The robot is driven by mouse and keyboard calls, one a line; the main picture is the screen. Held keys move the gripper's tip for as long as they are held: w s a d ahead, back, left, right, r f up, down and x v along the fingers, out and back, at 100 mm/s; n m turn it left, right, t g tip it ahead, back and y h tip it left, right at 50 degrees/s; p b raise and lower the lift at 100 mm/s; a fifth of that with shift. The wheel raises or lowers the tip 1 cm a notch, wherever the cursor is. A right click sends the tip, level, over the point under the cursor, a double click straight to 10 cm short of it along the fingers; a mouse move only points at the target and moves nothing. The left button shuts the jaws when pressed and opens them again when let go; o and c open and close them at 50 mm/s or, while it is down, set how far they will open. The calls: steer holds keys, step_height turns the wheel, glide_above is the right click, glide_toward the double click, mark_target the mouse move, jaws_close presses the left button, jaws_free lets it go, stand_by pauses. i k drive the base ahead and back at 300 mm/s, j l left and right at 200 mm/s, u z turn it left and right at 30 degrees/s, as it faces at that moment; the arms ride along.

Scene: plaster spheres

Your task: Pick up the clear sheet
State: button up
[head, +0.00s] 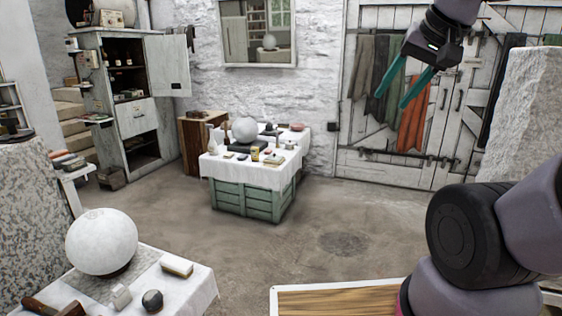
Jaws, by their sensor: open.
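I cannot make out a clear sheet anywhere in the head view. My gripper (391,100) is at the upper right, raised in the air in front of the white plank doors. Its two teal fingers are apart, point down and to the left, and hold nothing. A draped crate table (250,202) stands mid-room with a white sphere (244,130) and several small items. They are too small to tell whether a clear sheet lies among them.
A near table (190,292) at lower left bears a large white sphere (101,241), a sponge-like block (176,265) and small tools. A wooden surface with a pale rim (335,288) is at the bottom, partly hidden by my arm. The concrete floor (345,215) between is clear.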

mark_target(273, 157)
steer(key=i, duration=3.75)
steer(key=i+l+u, duration=0.1)
steer(key=i+u, duration=0.3)
steer(key=i, duration=0.1)
